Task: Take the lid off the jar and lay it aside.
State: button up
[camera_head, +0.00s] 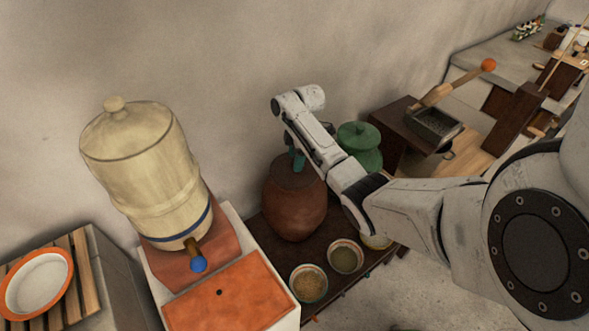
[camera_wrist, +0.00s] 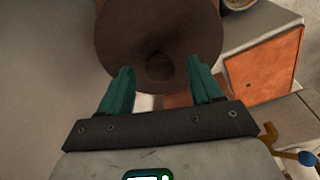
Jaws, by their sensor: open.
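The brown clay jar (camera_head: 293,212) stands upright on a dark low shelf against the wall. Its round, dark brown lid (camera_head: 286,174) sits on its mouth. In the wrist view the lid (camera_wrist: 155,22) is seen from above, with a small round knob (camera_wrist: 160,65) on it. My gripper (camera_head: 298,162) is over the lid, its teal fingers pointing down. In the wrist view my gripper (camera_wrist: 160,72) is open, with one finger on each side of the knob and a gap at both sides. Whether the fingertips touch the lid cannot be told.
A large beige lidded vessel (camera_head: 150,165) with a blue-ended tap stands left, above an orange panel (camera_head: 230,297). A green lidded jar (camera_head: 362,148) is close at right, partly behind my arm. Two small bowls (camera_head: 308,283) (camera_head: 346,256) sit in front. Shelf space is tight.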

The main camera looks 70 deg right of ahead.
jog(key=shift+f, duration=0.25)
jog(key=shift+c, duration=0.5)
grip_shut()
